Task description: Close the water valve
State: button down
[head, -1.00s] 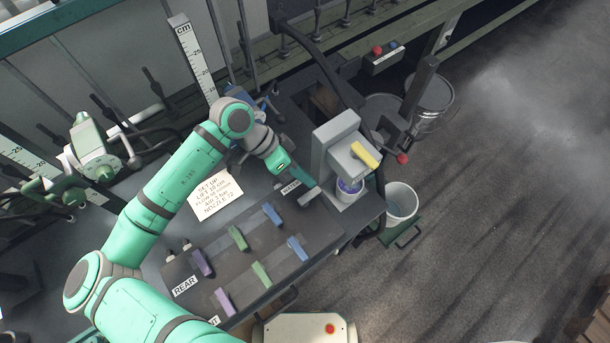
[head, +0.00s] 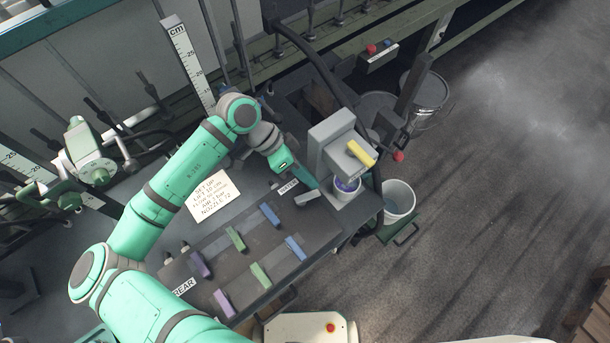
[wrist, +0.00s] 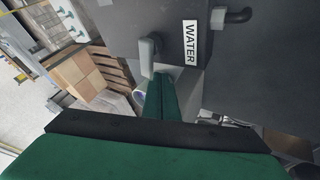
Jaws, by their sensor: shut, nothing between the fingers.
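The water valve handle (head: 307,198) is a short grey lever on the dark panel, close to the white WATER label (head: 289,187). In the wrist view the handle (wrist: 147,57) stands just beyond my fingertips, left of the WATER label (wrist: 190,42). My gripper (head: 313,182) has green fingers, shut and empty, beside the handle and left of the grey dispenser. In the wrist view my gripper (wrist: 157,82) points at the handle's end; I cannot tell whether they touch.
A white bucket (head: 398,202) stands at the right.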

jog(key=shift+s+d, duration=0.6)
jog(key=shift+d, duration=0.25)
jog(key=shift+s+d, duration=0.3)
jog(key=shift+s, duration=0.25)
jog(key=shift+s+d, duration=0.25)
jog(key=shift+s, duration=0.25)
dwell(0.4)
jog(key=v, duration=1.1)
jog(key=shift+f, duration=0.1)
